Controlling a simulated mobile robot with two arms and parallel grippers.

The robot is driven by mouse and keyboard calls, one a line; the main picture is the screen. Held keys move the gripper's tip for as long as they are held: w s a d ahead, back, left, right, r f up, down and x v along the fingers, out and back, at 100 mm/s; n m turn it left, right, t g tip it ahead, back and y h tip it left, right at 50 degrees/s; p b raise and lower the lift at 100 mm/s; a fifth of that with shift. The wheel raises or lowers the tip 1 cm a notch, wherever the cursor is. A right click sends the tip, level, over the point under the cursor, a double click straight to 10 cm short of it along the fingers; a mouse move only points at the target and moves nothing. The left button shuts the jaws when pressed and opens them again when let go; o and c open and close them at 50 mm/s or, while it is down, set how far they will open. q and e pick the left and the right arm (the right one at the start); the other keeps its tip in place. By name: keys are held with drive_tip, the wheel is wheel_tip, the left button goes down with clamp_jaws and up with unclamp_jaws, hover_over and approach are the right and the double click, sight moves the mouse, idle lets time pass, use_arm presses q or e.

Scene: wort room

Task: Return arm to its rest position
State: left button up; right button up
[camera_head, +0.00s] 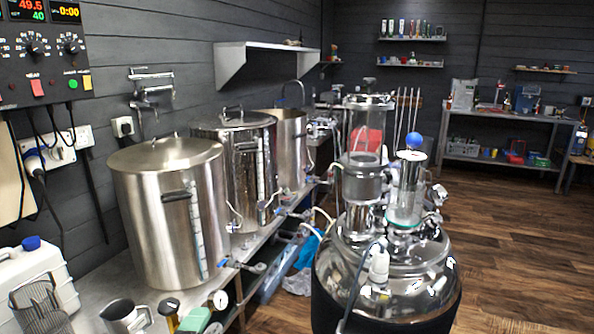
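Neither of my arms nor grippers shows in the head view, so I cannot see whether they are open or shut or where they are. The bench (93,303) along the left wall carries a lidded steel kettle (165,215) in front. A second lidded kettle (236,170) and a third steel kettle (291,150) stand behind it. A large shiny vessel (400,285) with glass and metal columns on top stands at front right.
A white jerrycan (50,272), a wire basket (38,305) and a metal jug (124,318) crowd the near left. A control panel (40,50) hangs above. A shelving table (505,118) stands at the back right. The wooden floor (520,235) at right is clear.

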use_arm(q)
drive_tip(key=s+a+f+n+g+y, duration=0.45)
drive_tip(key=s+f+n+g, duration=0.45)
drive_tip(key=f, duration=0.3)
drive_tip(key=s+a+f+n+g+h, duration=0.1)
drive_tip(key=s+f+n+g, duration=0.2)
drive_tip(key=s, duration=0.4)
drive_tip(key=s+f+n+g+h, duration=0.1)
drive_tip(key=s+f+n+g, duration=0.25)
drive_tip(key=s, duration=0.45)
wheel_tip(320, 180, down, 28)
drive_tip(key=s+a+f+g, duration=0.2)
drive_tip(key=s+a+f, duration=0.1)
drive_tip(key=s+f, duration=1.1)
drive_tip(key=shift+s+f+y, duration=0.15)
drive_tip(key=shift+s+y, duration=0.2)
drive_tip(key=shift+s, duration=0.75)
